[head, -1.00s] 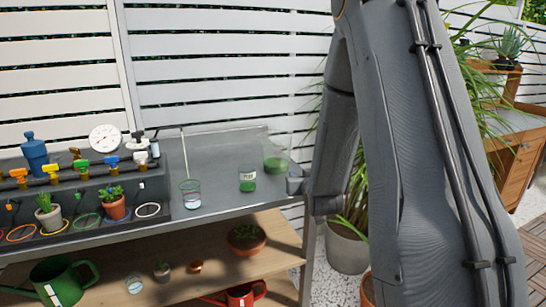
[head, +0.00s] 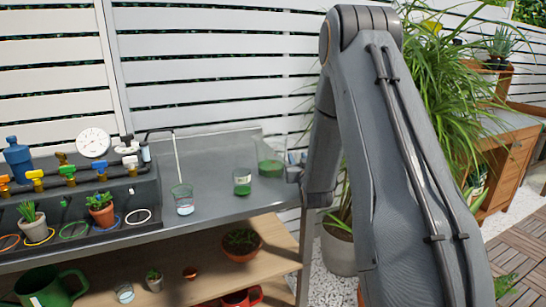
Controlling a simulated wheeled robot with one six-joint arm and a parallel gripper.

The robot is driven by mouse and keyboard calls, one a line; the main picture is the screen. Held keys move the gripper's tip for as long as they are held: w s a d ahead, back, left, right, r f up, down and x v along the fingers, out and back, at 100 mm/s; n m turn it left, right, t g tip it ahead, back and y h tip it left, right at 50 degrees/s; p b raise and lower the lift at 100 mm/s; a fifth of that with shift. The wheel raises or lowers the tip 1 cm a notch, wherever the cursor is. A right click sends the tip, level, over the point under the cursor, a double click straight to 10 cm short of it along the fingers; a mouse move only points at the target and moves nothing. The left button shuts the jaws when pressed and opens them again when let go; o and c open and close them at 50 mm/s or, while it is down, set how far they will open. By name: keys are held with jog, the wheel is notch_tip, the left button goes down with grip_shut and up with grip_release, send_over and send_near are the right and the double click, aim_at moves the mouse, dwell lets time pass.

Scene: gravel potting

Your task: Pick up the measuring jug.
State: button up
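Three clear vessels stand upright on the grey bench (head: 215,205), and I cannot tell for sure which is the measuring jug. One clear vessel (head: 182,198) stands below a thin bent pipe, with a little pale liquid low in it. A labelled jar (head: 242,182) with green contents stands to its right. A wider clear vessel (head: 271,167) with green contents is farther right, near the bench's right end. My gripper (head: 292,161) is just right of this wider vessel, small and partly hidden by my arm. Its fingers are too unclear to show whether it is open or shut.
A dark planter rack with taps and potted plants (head: 101,207) fills the bench's left. A white dial (head: 93,142) stands behind it. The lower wooden shelf (head: 205,270) holds a green watering can (head: 48,287) and pots. The bench between the vessels is clear.

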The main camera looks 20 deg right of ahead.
jog(key=shift+w, duration=0.1)
grip_shut()
dwell(1.4)
